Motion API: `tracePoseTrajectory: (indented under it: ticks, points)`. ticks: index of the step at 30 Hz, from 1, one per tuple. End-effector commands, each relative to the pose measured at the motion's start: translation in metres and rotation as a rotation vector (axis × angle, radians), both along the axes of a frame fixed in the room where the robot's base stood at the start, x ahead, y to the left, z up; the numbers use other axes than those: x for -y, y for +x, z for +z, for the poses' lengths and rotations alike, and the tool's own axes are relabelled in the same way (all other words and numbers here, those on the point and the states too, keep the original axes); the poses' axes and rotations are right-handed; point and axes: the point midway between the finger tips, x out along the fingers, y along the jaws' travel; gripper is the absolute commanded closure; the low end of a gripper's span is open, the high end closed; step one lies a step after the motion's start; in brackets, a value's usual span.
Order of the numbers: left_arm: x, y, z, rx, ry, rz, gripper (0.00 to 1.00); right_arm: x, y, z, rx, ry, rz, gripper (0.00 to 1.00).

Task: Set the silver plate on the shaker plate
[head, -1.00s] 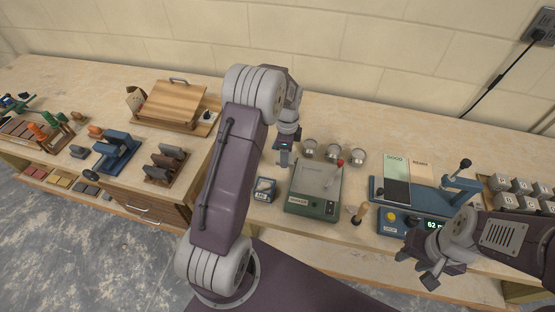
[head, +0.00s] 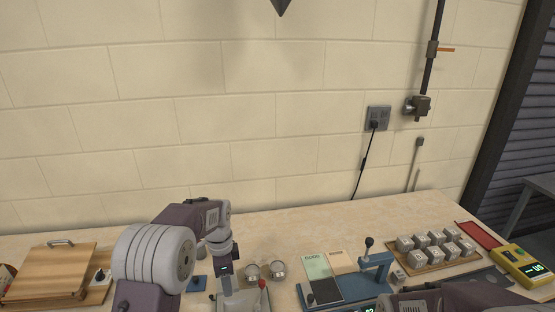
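The light top of the shaker (head: 251,302), the shaker plate, shows at the bottom edge of the head view, beside a red-knobbed lever (head: 262,284). Its front is cut off. My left gripper (head: 227,287) points down over the shaker's left rear part. Its fingers are small and partly merged with the pale surface behind, so I cannot tell whether they are open or hold anything. I cannot pick out a silver plate for certain. My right arm (head: 460,300) lies along the bottom right edge, with its gripper mostly cut off.
Two round silver tins (head: 278,269) stand behind the shaker. A blue pad (head: 196,284) lies left of it. A blue lever stand (head: 370,275) with green and tan panels is to the right, then a tray of grey cubes (head: 436,248). A wooden board (head: 58,272) is far left.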

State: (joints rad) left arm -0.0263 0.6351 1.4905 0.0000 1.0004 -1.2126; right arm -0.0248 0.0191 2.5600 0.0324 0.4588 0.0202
Motion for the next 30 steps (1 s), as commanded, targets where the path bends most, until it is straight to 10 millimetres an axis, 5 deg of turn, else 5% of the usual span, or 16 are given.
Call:
tracePoseTrajectory:
  ticks: [5,15,21,30]
  points:
    - [-0.006,-0.041,-0.004,-0.035,0.001,0.115,0.93,0.000,0.000,0.000,0.000,0.000,0.000,0.64]
    - [-0.012,-0.125,-0.043,-0.054,0.014,0.900,0.93,0.000,0.000,0.000,0.000,0.000,0.000,0.64]
    - [-0.011,-0.123,-0.049,-0.018,-0.004,1.177,0.93,0.000,0.000,0.000,0.000,0.000,0.000,0.64]
    - [-0.011,-0.121,-0.049,-0.013,-0.008,1.242,0.93,0.000,0.000,0.000,0.000,0.000,0.000,0.64]
